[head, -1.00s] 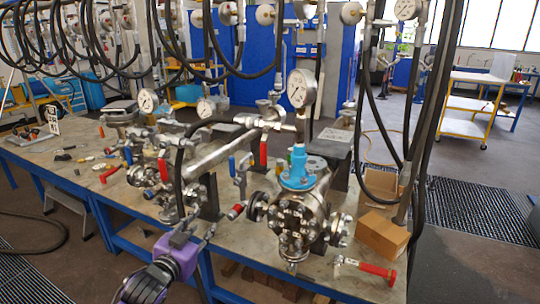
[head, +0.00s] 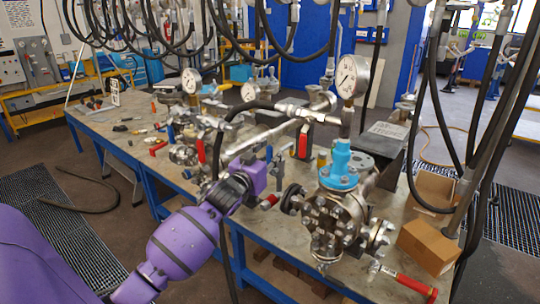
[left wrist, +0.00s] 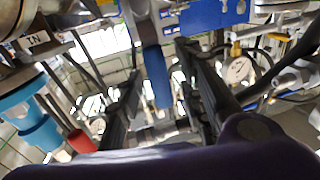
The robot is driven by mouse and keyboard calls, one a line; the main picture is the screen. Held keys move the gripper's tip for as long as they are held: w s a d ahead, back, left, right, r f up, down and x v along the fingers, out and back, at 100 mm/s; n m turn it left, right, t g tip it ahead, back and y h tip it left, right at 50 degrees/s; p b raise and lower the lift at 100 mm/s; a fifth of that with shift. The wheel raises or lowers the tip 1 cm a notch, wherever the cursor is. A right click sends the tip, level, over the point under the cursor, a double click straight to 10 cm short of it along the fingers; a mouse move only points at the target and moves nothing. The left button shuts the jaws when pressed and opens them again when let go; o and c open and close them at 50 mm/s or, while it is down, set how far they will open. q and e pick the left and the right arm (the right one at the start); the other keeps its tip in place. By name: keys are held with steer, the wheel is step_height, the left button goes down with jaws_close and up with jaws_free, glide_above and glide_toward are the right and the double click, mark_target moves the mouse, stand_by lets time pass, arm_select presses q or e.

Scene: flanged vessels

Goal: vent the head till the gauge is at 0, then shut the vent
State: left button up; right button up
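The steel flanged head (head: 335,215) with a bright blue fitting (head: 340,165) stands at the bench's front right. The large gauge (head: 352,77) rises above it; its reading is too small to tell. My left gripper (head: 276,166) is beside the head, to its left. In the left wrist view its dark fingers (left wrist: 160,92) are apart, with a blue valve handle (left wrist: 157,75) between them and gaps at both sides. In the head view my gripper hides this handle. A red handle (head: 305,141) stands upright behind the gripper; another red handle (head: 404,284) lies low at right. My right gripper is not in view.
Black hoses hang close at the right, and a black hose (head: 235,112) arches over the pipework behind my left gripper. A cardboard box (head: 428,246) sits right of the head. Small loose parts lie on the bench's left (head: 105,117), where some surface is free.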

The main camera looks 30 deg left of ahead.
arm_select(q)
steer(key=shift+w, duration=0.1)
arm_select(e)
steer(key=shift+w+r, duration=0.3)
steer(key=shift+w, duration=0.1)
arm_select(q)
jaws_close()
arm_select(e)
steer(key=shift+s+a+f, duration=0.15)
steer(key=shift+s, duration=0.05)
arm_select(q)
steer(key=shift+w, duration=0.15)
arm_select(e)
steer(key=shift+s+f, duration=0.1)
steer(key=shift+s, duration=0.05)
